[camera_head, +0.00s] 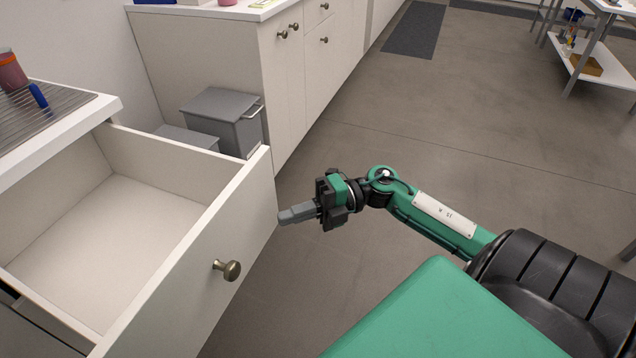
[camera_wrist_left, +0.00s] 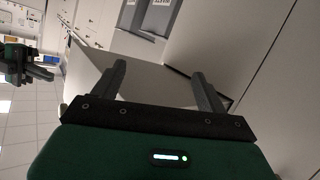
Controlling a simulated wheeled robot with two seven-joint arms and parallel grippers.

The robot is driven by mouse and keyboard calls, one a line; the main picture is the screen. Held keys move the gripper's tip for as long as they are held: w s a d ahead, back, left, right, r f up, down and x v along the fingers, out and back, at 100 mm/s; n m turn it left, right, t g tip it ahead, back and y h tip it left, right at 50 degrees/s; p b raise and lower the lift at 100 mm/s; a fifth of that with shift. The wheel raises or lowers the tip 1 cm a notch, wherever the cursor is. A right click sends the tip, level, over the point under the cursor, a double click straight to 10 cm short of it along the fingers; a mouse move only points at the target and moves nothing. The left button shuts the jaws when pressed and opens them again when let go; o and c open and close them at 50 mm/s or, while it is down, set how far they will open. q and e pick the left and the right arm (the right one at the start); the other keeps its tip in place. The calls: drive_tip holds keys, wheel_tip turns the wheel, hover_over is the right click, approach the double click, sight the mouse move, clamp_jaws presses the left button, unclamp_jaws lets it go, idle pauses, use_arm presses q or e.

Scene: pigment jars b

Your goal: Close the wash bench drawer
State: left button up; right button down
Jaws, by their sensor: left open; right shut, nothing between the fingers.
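The wash bench drawer (camera_head: 250,222) is pulled out at the left of the head view. Its inside, as far as it shows, is empty, and a round brass-coloured knob (camera_head: 230,270) is on its pale front. My right gripper (camera_head: 283,217) is shut and empty, just off the far end of the drawer front; I cannot tell whether it touches. My left gripper is outside the head view. In the left wrist view its two dark fingers (camera_wrist_left: 158,72) stand apart, with a pale panel beyond them that may be part of the drawer.
The bench top (camera_head: 60,130) carries a dark red jar (camera_head: 10,72) and a blue object (camera_head: 38,95). Grey lidded bins (camera_head: 222,105) stand behind the drawer, beside a pale cabinet (camera_head: 200,55). The floor (camera_head: 470,110) is open to the right; a shelf unit (camera_head: 590,65) stands far right.

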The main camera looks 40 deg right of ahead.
sight(257, 215)
drive_tip(key=w, duration=0.1)
drive_tip(key=w+a, duration=0.1)
drive_tip(key=shift+w+a, duration=0.1)
drive_tip(key=shift+w, duration=0.3)
use_arm(q)
drive_tip(key=shift+w+d+r+t, duration=0.2)
drive_tip(key=shift+r+t, duration=0.15)
drive_tip(key=shift+t, duration=0.05)
use_arm(e)
drive_tip(key=shift+w+a, duration=0.1)
drive_tip(key=shift+w, duration=0.1)
